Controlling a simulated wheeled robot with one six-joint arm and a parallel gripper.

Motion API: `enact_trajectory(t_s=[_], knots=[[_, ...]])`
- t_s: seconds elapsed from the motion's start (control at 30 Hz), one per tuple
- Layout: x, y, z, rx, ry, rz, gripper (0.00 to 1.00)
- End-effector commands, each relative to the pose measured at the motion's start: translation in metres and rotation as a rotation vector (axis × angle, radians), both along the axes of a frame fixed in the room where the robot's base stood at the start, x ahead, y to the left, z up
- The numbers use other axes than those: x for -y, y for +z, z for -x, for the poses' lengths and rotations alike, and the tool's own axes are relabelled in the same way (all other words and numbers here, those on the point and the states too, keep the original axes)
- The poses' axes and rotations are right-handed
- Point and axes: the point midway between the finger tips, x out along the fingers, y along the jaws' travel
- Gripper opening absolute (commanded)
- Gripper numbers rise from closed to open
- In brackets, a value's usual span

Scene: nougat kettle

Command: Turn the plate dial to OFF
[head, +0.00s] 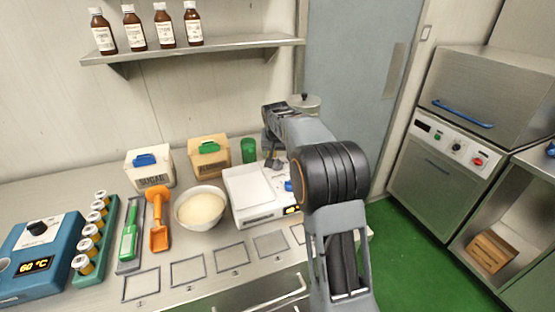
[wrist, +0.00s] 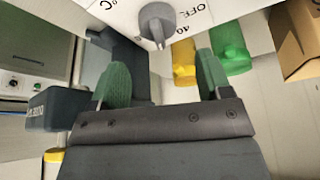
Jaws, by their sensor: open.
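In the wrist view a grey dial (wrist: 157,22) sits on a white panel with °C, 40 and OFF marks. Its ridge points down in the picture, away from the OFF mark at its right. My gripper (wrist: 163,80) is open and empty, its green fingertips apart and below the dial, not touching it. In the head view my gripper (head: 273,160) hangs near the white scale (head: 250,190). A blue plate unit (head: 38,262) at far left has a dark dial (head: 37,228) and reads 60 °C. I cannot tell whether both views show the same dial.
A bowl (head: 200,207), an orange scoop (head: 159,220), a sugar box (head: 150,167) and an almond-coloured box (head: 209,155) stand on the counter. A green jar (head: 249,150) is close to my gripper.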

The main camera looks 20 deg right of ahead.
Motion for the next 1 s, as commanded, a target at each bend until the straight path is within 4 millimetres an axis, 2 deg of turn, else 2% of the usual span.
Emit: enact_trajectory(t_s=[0.1,0.33,0.53,0.8,1.0], knots=[[0.003,-0.019,-0.007,-0.003,0.0,0.0,0.71],[0.007,-0.043,-0.016,-0.002,0.0,-0.001,0.71],[0.008,-0.051,-0.02,0.001,0.0,0.0,0.71],[0.008,-0.052,-0.02,0.001,0.0,0.0,0.71],[0.008,-0.052,-0.02,0.001,0.001,0.0,0.54]])
